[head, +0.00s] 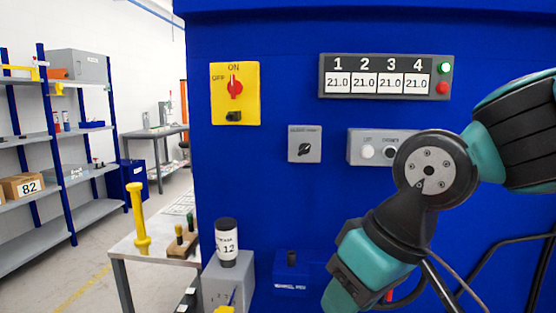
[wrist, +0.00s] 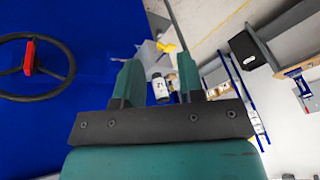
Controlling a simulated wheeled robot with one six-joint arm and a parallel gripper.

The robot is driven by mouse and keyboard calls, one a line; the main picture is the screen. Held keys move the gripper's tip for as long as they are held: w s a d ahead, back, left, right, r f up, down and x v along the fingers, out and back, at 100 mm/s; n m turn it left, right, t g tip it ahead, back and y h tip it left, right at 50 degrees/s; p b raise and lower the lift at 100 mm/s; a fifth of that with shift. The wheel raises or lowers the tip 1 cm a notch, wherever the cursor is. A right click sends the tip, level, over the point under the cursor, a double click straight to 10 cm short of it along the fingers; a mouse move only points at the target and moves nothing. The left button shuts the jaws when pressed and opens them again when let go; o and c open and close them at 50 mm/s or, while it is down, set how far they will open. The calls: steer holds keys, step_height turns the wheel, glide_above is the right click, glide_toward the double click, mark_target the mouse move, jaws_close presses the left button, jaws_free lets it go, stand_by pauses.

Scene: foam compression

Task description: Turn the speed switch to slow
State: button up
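A small grey plate with a black rotary knob (head: 305,149) is on the blue machine front, below the yellow on/off plate; its printed label is too small to read, so I cannot tell for sure that it is the speed switch. The knob's pointer looks slanted. My gripper (wrist: 160,62) shows in the wrist view with its two green fingers apart and nothing held between them. In the head view my arm hangs at the right, its end low and below the knob, and the fingers are out of the picture. The knob is not visible in the wrist view.
The yellow plate (head: 247,109) has a red switch. A display panel (head: 385,103) and a grey button box (head: 359,139), partly behind my arm, are to the right. A labelled bottle (head: 227,243) stands below left. A handwheel (wrist: 62,84) is at the wrist view's left.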

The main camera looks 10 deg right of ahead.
steer(key=w+r+m+t+b, duration=0.3)
steer(key=w+m+t+b, duration=0.3)
steer(key=w, duration=0.5)
steer(key=m+t+h+b, duration=0.4)
steer(key=m+t+b, duration=0.2)
steer(key=m+b, duration=0.25)
glide_toward(305, 149)
steer(key=p+x, duration=0.1)
steer(key=x, duration=0.8)
steer(key=shift+f+p, duration=0.1)
steer(key=shift+p, duration=0.2)
steer(key=c, duration=0.6)
